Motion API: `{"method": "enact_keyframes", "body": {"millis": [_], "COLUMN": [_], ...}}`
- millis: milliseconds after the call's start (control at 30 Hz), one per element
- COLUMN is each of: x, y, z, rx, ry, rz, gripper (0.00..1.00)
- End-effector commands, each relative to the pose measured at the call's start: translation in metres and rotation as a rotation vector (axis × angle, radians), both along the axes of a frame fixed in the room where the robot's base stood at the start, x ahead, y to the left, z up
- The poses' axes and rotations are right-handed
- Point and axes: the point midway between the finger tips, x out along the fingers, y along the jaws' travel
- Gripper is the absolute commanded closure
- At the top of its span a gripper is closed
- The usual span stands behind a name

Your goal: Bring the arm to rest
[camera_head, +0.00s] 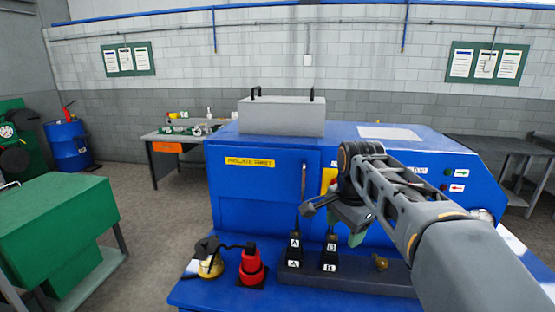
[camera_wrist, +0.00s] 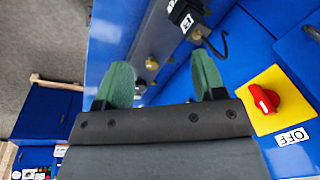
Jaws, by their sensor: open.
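My gripper (camera_head: 338,222) is in front of the blue machine (camera_head: 262,190), above the dark rack (camera_head: 345,280) on its front ledge. In the wrist view its two green fingers (camera_wrist: 163,80) stand apart with nothing between them. Two black pieces stand in the rack, one labelled A (camera_head: 294,247) and one labelled B (camera_head: 330,252). The gripper's lower parts are close to the B piece in the head view; I cannot tell the gap. A brass knob (camera_head: 380,262) sits at the rack's right part.
In the wrist view a red switch (camera_wrist: 264,98) on a yellow plate is to the right. A green cabinet (camera_head: 55,225) stands left, with free floor between.

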Motion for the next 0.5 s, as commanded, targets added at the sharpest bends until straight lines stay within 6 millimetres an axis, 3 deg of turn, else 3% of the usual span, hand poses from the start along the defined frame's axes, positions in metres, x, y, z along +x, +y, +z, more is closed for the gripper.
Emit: {"method": "enact_keyframes", "body": {"millis": [33,200,500], "x": [-0.02,-0.071,-0.128], "y": [0.0,0.0,-0.001], "z": [-0.007,-0.042,-0.099], "rx": [-0.02,-0.113,-0.266], "ry": [-0.03,-0.122,-0.214], "rz": [0.113,0.494,0.93], "gripper": [0.37,0.37,0.37]}}
